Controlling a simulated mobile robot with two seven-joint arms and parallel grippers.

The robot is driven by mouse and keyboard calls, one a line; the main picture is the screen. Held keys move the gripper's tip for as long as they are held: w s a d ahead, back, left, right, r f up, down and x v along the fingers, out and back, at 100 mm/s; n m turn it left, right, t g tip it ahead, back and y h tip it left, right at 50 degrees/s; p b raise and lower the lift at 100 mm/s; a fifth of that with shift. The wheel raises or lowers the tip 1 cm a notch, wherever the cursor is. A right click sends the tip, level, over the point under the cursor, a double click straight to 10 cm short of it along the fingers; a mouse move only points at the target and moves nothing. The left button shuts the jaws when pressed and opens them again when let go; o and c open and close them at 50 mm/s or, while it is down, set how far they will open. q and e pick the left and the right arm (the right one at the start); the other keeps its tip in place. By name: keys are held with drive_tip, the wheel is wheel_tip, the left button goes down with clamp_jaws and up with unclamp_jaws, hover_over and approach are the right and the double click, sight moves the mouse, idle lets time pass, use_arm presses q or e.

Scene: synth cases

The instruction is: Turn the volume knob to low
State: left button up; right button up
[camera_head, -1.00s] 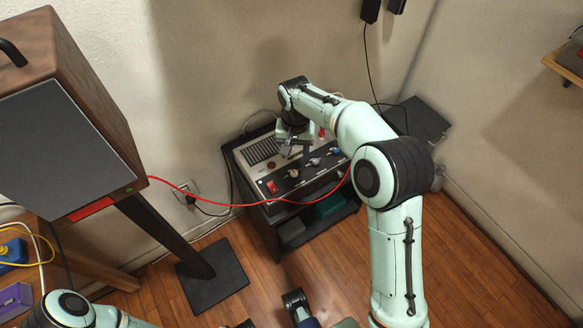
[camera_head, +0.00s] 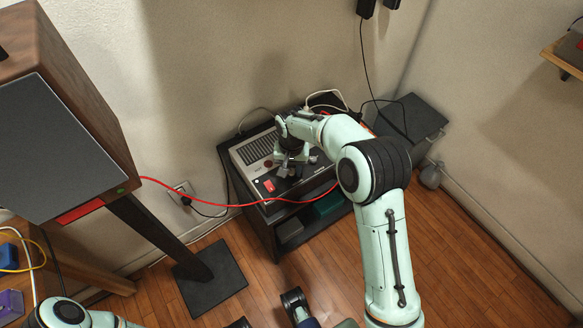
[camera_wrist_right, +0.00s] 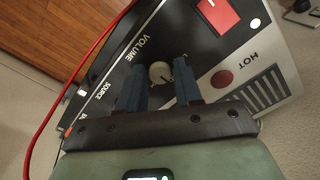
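The volume knob (camera_wrist_right: 160,72) is small, round and pale, with a dark mark on its face. It sits on the black control strip (camera_wrist_right: 128,68) beside the printed word VOLUME. In the right wrist view, my right gripper (camera_wrist_right: 159,68) has its two blue fingers apart, one on each side of the knob, with visible gaps. Whether the fingertips are down level with the knob is hard to tell. In the head view, my right gripper (camera_head: 286,168) is over the device's front panel and hides the volume knob there.
The device (camera_head: 254,150) stands on a dark cart (camera_head: 268,232). Its red switch (camera_head: 269,185) is close left of my right gripper. A red cable (camera_head: 225,205) crosses in front. A large speaker (camera_head: 65,140) stands at left. Wooden floor in front is mostly clear.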

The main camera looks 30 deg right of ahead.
clamp_jaws()
use_arm(q)
drive_tip(key=shift+s+r, duration=0.1)
use_arm(e)
drive_tip(key=shift+n, duration=0.3)
drive_tip(key=shift+n+p, duration=0.55)
drive_tip(key=shift+n, duration=0.45)
drive_tip(key=n+p, duration=0.1)
drive_tip(key=n, duration=0.2)
drive_tip(key=shift+n, duration=0.3)
use_arm(q)
drive_tip(key=r, duration=0.1)
drive_tip(key=s+r+p, duration=0.1)
drive_tip(key=shift+s+r+g+p, duration=0.1)
drive_tip(key=shift+r+g+p, duration=0.2)
drive_tip(key=shift+r, duration=0.05)
use_arm(e)
drive_tip(key=n, duration=0.5)
drive_tip(key=shift+n, duration=0.3)
drive_tip(key=o, duration=0.5)
unclamp_jaws()
